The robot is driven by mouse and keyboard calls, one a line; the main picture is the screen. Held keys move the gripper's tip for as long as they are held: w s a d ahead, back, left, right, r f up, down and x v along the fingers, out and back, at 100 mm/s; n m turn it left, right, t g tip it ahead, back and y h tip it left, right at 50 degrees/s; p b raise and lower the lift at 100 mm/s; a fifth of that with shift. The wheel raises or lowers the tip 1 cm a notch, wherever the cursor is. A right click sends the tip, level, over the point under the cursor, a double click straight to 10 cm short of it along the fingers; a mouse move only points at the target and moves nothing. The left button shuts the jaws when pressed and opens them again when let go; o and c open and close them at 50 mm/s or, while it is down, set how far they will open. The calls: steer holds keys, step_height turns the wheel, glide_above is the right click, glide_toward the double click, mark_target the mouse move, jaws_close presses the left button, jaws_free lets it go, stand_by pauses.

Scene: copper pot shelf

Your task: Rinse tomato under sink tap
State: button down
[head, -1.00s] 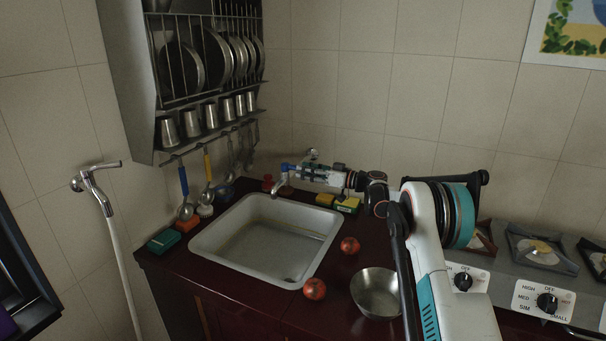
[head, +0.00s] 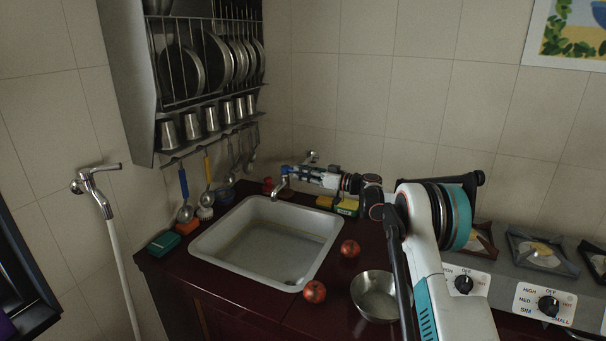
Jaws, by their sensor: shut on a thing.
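The tap (head: 279,188) juts from the wall above the back of the sink (head: 215,247), its spout hanging over the basin. My gripper (head: 289,171) reaches in from the right, level with the top of the tap, and is shut on it; its fingers are small in view and hide the exact grip. One red tomato (head: 350,247) rests on the counter by the sink's right edge. A second tomato (head: 315,291) lies nearer, by the sink's front right corner. I cannot make out any running water.
A metal bowl (head: 378,295) stands right of the tomatoes. The stove (head: 540,262) is at the right. A yellow sponge (head: 346,206) lies behind the sink. A plate rack (head: 208,75) hangs at the back left. The basin looks empty.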

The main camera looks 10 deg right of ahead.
steer(key=shift+s+a+f+m+t+h, duration=0.1)
steer(key=shift+s+a+m+t+h, duration=0.3)
steer(key=shift+m+t+h, duration=0.55)
steer(key=shift+s+a+r+m+t+h, duration=0.1)
steer(key=shift+s+a+m+t+h, duration=0.25)
steer(key=shift+m+t+h, duration=0.55)
steer(key=shift+s+a+f+m+t+h, duration=0.1)
steer(key=shift+s+a+m+t+h, duration=0.35)
steer(key=shift+h, duration=0.7)
steer(key=shift+w, duration=0.15)
steer(key=c, duration=1.6)
jaws_free()
steer(key=shift+o, duration=0.2)
steer(key=shift+d, duration=0.1)
steer(key=v, duration=1.1)
steer(key=shift+s+f, duration=0.2)
steer(key=shift+s, duration=0.25)
steer(key=shift+d, duration=0.1)
